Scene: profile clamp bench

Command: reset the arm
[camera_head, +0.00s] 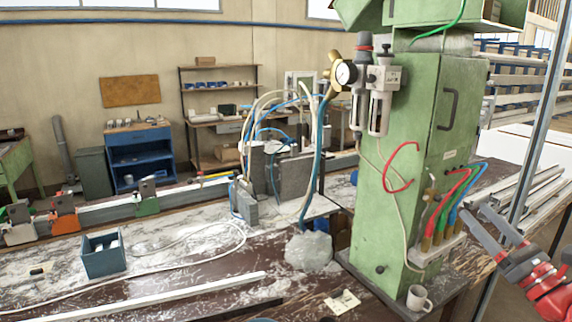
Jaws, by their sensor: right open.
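My right gripper (476,225) is at the right edge of the head view, beside the green machine cabinet (455,95). Its two grey and red fingers point to the upper left and stand apart. It is open, and nothing shows between the fingers. My left gripper is not in view.
Coloured hoses (455,200) run from the cabinet close to my right gripper. The bench (190,270) holds a blue-grey bin (104,257), a clamp rail and a white profile (165,297). Metal profiles (540,190) lie behind the gripper.

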